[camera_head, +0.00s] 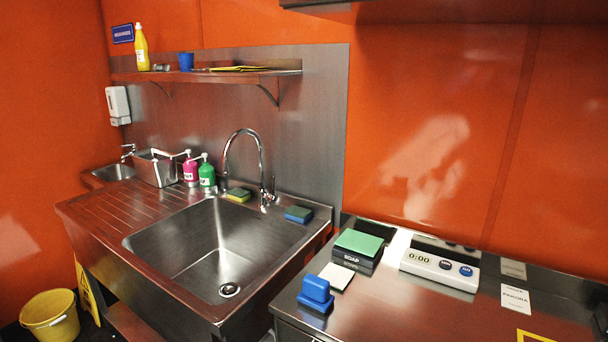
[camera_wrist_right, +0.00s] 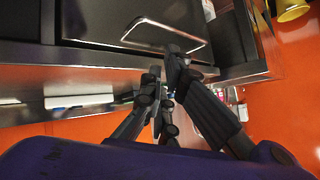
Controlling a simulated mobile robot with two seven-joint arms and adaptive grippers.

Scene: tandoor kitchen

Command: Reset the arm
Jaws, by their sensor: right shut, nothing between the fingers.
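My right gripper (camera_wrist_right: 163,66) shows in the right wrist view. Its dark fingers are shut and hold nothing. Beyond them is a dark steel cabinet front with a bright bar handle (camera_wrist_right: 165,36); I cannot tell the exact gap between the fingertips and the steel. My left gripper is in neither view. Neither arm shows in the head view.
In the head view a steel sink (camera_head: 220,245) with a curved faucet (camera_head: 245,150) stands left of a steel counter (camera_head: 400,305). A yellow bucket (camera_head: 50,315) stands on the floor.

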